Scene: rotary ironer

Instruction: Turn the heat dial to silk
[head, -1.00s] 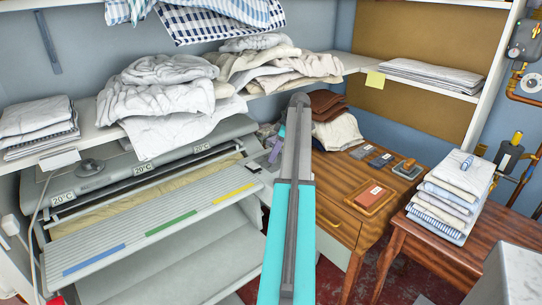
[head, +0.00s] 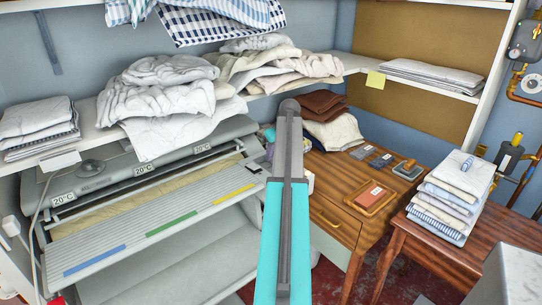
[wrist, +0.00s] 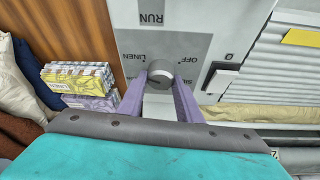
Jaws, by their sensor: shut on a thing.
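The heat dial (wrist: 160,70) is a round grey knob on the ironer's pale control panel (wrist: 203,43). In the wrist view the panel's lettering is upside down: OFF and LINEN stand above the dial, and a partly hidden word starting "SI" is to its right. My gripper (wrist: 160,84) has its two purple fingers on either side of the dial, shut on it. The pointer's exact setting cannot be told. In the head view my grey and turquoise arm hides the dial and most of the gripper.
The ironer's slatted board (head: 160,222) lies left of my arm. A black switch (wrist: 221,77) is close right of the dial in the wrist view. Patterned boxes (wrist: 80,85) stand left of it. A wooden cabinet (head: 335,215) is right of my arm; a laundry shelf (head: 80,150) overhangs the ironer.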

